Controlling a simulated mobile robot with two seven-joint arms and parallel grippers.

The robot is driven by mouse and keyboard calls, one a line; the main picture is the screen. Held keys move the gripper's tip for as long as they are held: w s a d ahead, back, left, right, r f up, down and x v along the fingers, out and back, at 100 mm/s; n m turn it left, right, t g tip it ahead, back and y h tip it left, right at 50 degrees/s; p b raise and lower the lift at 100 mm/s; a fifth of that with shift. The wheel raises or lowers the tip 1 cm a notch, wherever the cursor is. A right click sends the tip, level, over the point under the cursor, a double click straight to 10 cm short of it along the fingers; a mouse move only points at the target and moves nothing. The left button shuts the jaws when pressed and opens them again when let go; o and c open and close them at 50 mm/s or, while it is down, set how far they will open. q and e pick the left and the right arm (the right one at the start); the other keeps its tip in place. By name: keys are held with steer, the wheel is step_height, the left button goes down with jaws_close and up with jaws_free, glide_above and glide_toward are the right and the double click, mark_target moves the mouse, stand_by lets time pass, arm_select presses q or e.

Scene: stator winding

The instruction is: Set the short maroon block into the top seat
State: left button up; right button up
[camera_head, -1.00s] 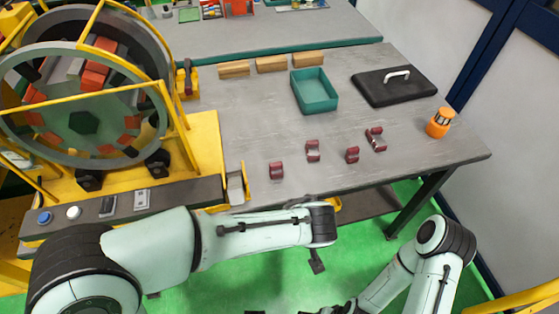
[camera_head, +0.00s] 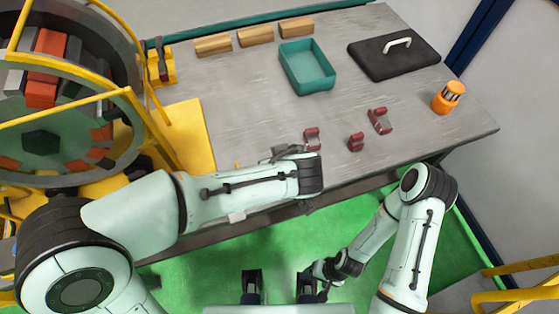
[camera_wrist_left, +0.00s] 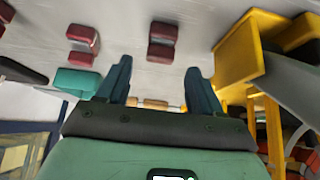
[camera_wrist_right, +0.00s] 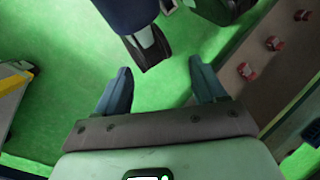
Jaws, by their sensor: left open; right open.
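Three maroon blocks show on the grey table in the head view: a left one (camera_head: 312,139), a small, short-looking middle one (camera_head: 356,141) and a right one (camera_head: 380,121). My left arm covers the table left of them. In the left wrist view one maroon block (camera_wrist_left: 163,41) lies ahead of my open, empty left gripper (camera_wrist_left: 158,68), apart from its fingers. This gripper is mostly hidden in the head view. My right gripper (camera_head: 318,280) is low over the green floor; its open, empty fingers show in the right wrist view (camera_wrist_right: 160,68). The stator ring (camera_head: 125,105) stands left, its top cut off.
A teal tray (camera_head: 307,68), several wooden blocks (camera_head: 255,36), a black case (camera_head: 394,54) and an orange lamp (camera_head: 448,97) stand on the table (camera_head: 250,98). Yellow framing (camera_head: 196,130) surrounds the stator. The table's right front is clear.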

arm_select(q)
steer(key=b+x, duration=0.3)
steer(key=x, duration=0.1)
steer(key=shift+f, duration=0.25)
steer(key=shift+b+x, duration=0.85)
steer(key=shift+b, duration=0.05)
arm_select(e)
steer(key=shift+w+f, duration=0.1)
steer(key=shift+f, duration=2.05)
arm_select(q)
steer(key=shift+w+r, duration=0.1)
steer(key=shift+w, duration=0.05)
jaws_close()
steer(key=shift+r+p, duration=1.7)
steer(key=shift+r, duration=1.35)
arm_select(e)
steer(key=r, duration=0.3)
steer(key=shift+w+r+t, duration=0.15)
steer(key=shift+w+t, duration=0.15)
steer(key=shift+w, duration=0.05)
